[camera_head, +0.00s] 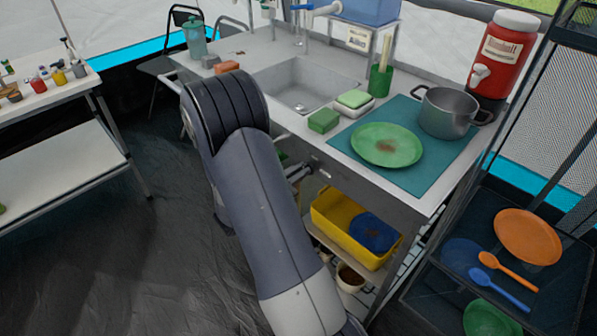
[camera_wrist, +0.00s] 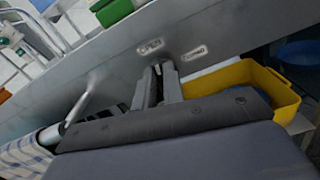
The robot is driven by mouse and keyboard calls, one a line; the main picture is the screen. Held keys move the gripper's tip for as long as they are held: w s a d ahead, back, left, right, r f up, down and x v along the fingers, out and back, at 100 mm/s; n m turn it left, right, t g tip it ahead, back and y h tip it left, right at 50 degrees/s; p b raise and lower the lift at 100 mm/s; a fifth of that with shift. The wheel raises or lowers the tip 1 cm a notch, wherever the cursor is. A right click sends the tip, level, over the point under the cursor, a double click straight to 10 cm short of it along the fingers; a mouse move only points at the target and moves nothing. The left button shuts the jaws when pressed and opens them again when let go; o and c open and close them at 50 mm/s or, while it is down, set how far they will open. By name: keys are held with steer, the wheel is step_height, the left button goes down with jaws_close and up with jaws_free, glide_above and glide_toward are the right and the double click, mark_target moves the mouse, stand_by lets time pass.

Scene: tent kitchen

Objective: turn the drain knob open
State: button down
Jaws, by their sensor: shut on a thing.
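My gripper (camera_wrist: 157,80) reaches the front panel of the metal sink unit (camera_wrist: 105,62), just below two small labels, one at the left (camera_wrist: 150,46) and one at the right (camera_wrist: 194,52). Its two fingers are close together, shut on the drain knob, which is mostly hidden between them. I cannot read the labels or tell the knob's angle. In the head view my gripper (camera_head: 301,172) is at the same front panel, partly covered by my arm. The sink basin (camera_head: 303,88) is above and behind it.
A yellow bin (camera_head: 327,217) with a blue item stands on the shelf below. A towel (camera_wrist: 25,155) hangs near a metal bar (camera_wrist: 92,95) left of my gripper. A green plate (camera_head: 400,137), a pot (camera_head: 447,108) and a green sponge (camera_head: 323,121) are on the counter. Open floor lies left.

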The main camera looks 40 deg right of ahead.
steer(key=shift+w+n+p, duration=0.15)
steer(key=shift+n+p, duration=0.55)
steer(key=shift+n, duration=0.4)
steer(key=c, duration=1.5)
jaws_free()
steer(key=shift+a, duration=0.15)
steer(key=a, duration=1)
steer(key=shift+s+a, duration=0.3)
steer(key=shift+s, duration=0.15)
steer(key=shift+d, duration=0.1)
